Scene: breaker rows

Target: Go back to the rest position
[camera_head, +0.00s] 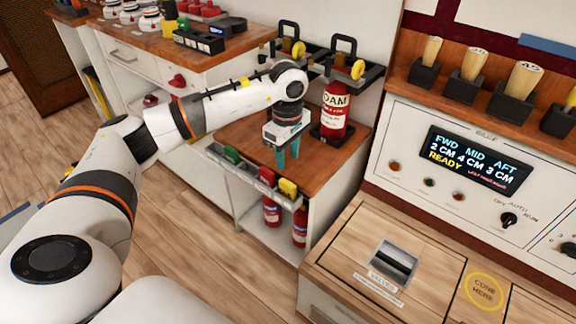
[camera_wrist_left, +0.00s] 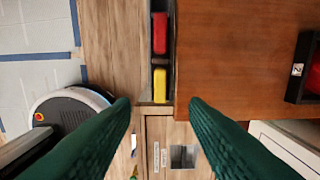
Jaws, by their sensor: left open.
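My left arm reaches in from the left in the head view. My left gripper (camera_head: 286,156) points down over the brown wooden top (camera_head: 240,128) of a low cabinet. Its teal fingers are apart with nothing between them. In the left wrist view the left gripper (camera_wrist_left: 160,102) shows two dark green fingers spread wide, beside the edge of the wooden top (camera_wrist_left: 235,60). A red block (camera_wrist_left: 159,33) and a yellow block (camera_wrist_left: 159,85) sit in the narrow rail between the fingers' line of sight. My right gripper is not in view.
A red FOAM extinguisher (camera_head: 334,108) stands close right of the gripper. Red extinguishers (camera_head: 271,210) stand on the lower shelf. A console with a display (camera_head: 473,160) and a wooden counter (camera_head: 430,270) are at right. Wooden floor (camera_head: 190,250) is open at centre left.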

